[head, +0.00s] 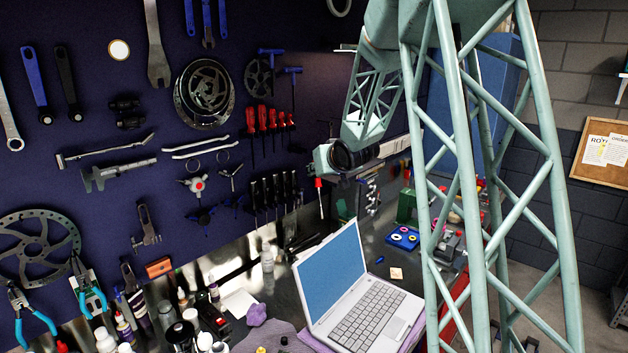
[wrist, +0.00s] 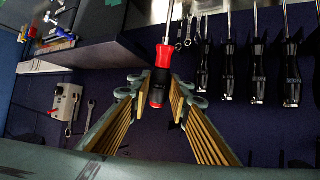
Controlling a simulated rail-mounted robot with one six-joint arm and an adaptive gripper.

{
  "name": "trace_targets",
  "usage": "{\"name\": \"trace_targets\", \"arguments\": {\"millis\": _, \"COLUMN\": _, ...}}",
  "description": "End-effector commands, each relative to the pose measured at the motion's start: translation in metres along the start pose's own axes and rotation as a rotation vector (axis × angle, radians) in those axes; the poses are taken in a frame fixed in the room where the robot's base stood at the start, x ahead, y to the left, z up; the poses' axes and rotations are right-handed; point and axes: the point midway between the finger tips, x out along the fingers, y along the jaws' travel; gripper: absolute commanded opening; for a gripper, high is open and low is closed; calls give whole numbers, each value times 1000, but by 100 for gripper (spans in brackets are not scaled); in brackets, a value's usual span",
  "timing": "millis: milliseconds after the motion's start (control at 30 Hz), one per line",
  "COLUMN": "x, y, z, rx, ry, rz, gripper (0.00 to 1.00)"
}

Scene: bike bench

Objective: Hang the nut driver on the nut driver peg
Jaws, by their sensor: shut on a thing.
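The nut driver has a red and black handle and a thin metal shaft. In the wrist view its handle (wrist: 159,80) is between the two fingers of my gripper (wrist: 158,88), which is shut on it. In the head view the red handle (head: 319,183) shows just below my gripper (head: 322,167), with the shaft pointing down, in front of the dark tool wall. I cannot tell which peg is the nut driver peg.
Black-handled drivers (wrist: 258,75) hang on the wall beside my gripper, and red-handled drivers (head: 262,119) hang higher. A shelf (wrist: 95,52) is close on the left in the wrist view. The laptop (head: 350,290) stands open on the bench below.

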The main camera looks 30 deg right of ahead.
Motion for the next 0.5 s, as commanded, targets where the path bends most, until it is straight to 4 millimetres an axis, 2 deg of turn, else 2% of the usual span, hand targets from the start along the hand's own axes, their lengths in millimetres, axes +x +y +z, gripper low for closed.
{"name": "trace_targets", "arguments": {"millis": 267, "x": -23, "y": 13, "z": -32, "rx": -26, "ry": 137, "rz": -57, "gripper": 6}}
{"name": "trace_targets", "arguments": {"millis": 500, "x": -51, "y": 21, "z": -62, "rx": -47, "ry": 255, "rz": -117, "gripper": 6}}
